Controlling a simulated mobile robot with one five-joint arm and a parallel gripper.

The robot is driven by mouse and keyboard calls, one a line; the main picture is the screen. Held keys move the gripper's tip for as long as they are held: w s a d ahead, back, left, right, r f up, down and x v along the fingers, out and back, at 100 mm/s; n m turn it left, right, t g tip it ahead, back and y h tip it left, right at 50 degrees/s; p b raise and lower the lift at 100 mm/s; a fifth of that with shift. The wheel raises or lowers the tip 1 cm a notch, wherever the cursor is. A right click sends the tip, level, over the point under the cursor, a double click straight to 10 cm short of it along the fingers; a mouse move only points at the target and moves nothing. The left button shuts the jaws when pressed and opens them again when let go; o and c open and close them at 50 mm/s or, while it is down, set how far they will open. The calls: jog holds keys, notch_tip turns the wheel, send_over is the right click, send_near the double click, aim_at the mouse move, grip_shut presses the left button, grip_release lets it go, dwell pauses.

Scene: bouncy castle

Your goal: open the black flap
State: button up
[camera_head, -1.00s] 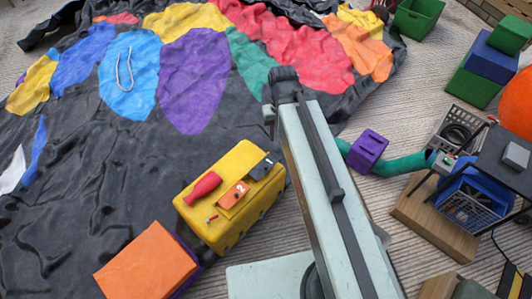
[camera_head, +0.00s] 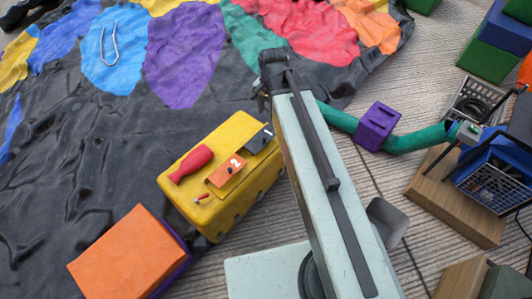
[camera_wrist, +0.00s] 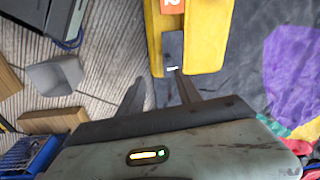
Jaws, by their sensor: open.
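The black flap (camera_head: 257,139) is a small dark plate with a white mark, at the far right end of the top of a yellow box (camera_head: 212,143). In the wrist view the flap (camera_wrist: 173,48) lies near the end of the yellow box (camera_wrist: 206,38), just ahead of my gripper (camera_wrist: 161,80). My gripper's two dark fingers are apart with nothing between them. Their tips are close to the flap's end in the picture; I cannot tell whether they touch. The flap appears to lie flat.
On the box are a red handle (camera_head: 190,163), an orange plate (camera_head: 226,171) marked 2 and a small red-tipped pin (camera_head: 202,199). An orange block (camera_head: 130,253) stands at lower left. A purple block (camera_head: 377,125) sits on a green tube (camera_head: 420,138) at right.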

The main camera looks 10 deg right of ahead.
aim_at(264, 137)
jog(key=w+f+m+b, duration=0.2)
jog(key=f+m+b, duration=0.1)
jog(key=f+b, duration=0.4)
jog(key=w+f+m+t+b, duration=0.1)
jog(key=w+f+m+b, duration=0.2)
jog(key=f+b, duration=0.4)
notch_tip(264, 137, down, 3)
jog(key=shift+w+d+f+m, duration=0.2)
jog(key=shift+w+m, duration=0.05)
jog(key=shift+m, duration=0.45)
jog(key=b+x, duration=0.7)
jog(key=x, duration=0.1)
jog(key=shift+b, duration=0.3)
jog(key=shift+a+r, duration=0.1)
grip_shut()
jog(key=shift+r, duration=0.1)
